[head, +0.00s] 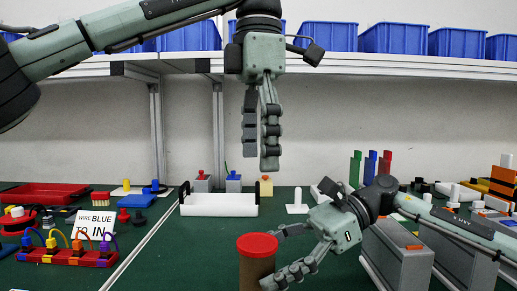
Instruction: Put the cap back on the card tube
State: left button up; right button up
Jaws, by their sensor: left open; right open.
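The card tube (254,273) is a brown cylinder standing upright at the front middle of the green table. The red cap (257,244) is on its top end and looks level; whether it is fully seated I cannot tell. My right gripper (270,258) comes in from the right, low beside the tube. Its open fingers point left, one near the cap's right side and one lower in front of the tube; contact is unclear. My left gripper (260,162) hangs above the tube and farther up in the picture, fingers pointing down, open and empty.
A white tray (218,206) with black handles stands behind the tube. A red rack with coloured wire loops (68,256) and a sign (95,224) are at left. Grey boxes (397,252) stand at right. A shelf with blue bins (394,38) runs above.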

jog(key=v, duration=1)
